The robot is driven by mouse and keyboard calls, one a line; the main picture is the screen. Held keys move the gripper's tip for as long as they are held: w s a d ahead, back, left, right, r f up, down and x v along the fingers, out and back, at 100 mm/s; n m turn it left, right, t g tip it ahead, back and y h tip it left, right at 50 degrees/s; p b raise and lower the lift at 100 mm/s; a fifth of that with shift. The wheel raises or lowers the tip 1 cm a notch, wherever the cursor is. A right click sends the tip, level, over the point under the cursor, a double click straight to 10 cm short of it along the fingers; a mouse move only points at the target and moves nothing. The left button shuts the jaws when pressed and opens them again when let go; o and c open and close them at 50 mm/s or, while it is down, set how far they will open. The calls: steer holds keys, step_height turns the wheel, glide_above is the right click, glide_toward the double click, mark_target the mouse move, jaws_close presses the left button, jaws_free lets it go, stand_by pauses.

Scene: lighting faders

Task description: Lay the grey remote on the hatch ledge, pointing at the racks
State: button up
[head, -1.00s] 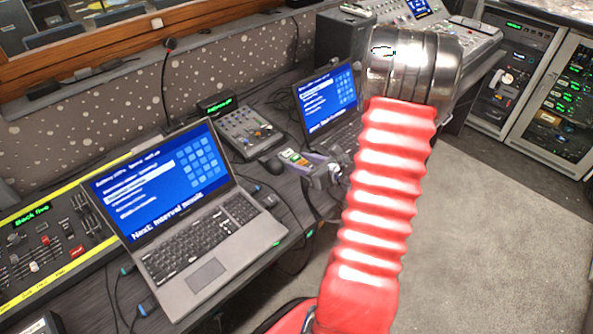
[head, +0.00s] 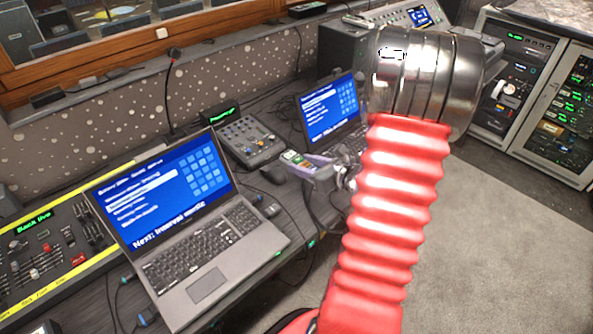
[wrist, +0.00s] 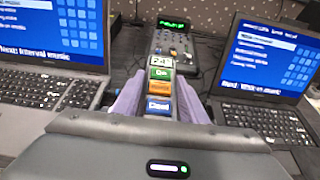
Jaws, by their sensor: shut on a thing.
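My gripper (head: 318,168) is shut on the grey remote (head: 292,158), held above the desk between the two laptops. In the wrist view the remote (wrist: 160,103) sits between my two purple-grey fingers, with green, orange and blue labelled buttons on its upper face. Its far end points away from my wrist, toward a small mixer. The hatch ledge (head: 225,40) runs under the wood-framed window at upper left, well apart from the remote. The racks (head: 515,75) stand at the right.
An open laptop (head: 195,265) is at the left and another (head: 328,108) behind my gripper. A small mixer (head: 245,138), a gooseneck microphone (head: 170,90) and a fader desk (head: 45,250) stand nearby. Cables lie on the desk. The carpet at right is clear.

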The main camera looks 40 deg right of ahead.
steer(key=s+a+r, duration=0.4)
steer(key=a+r, duration=0.1)
steer(key=r, duration=0.3)
steer(key=s+a+r, duration=0.5)
steer(key=r, duration=0.3)
steer(key=shift+r, duration=0.4)
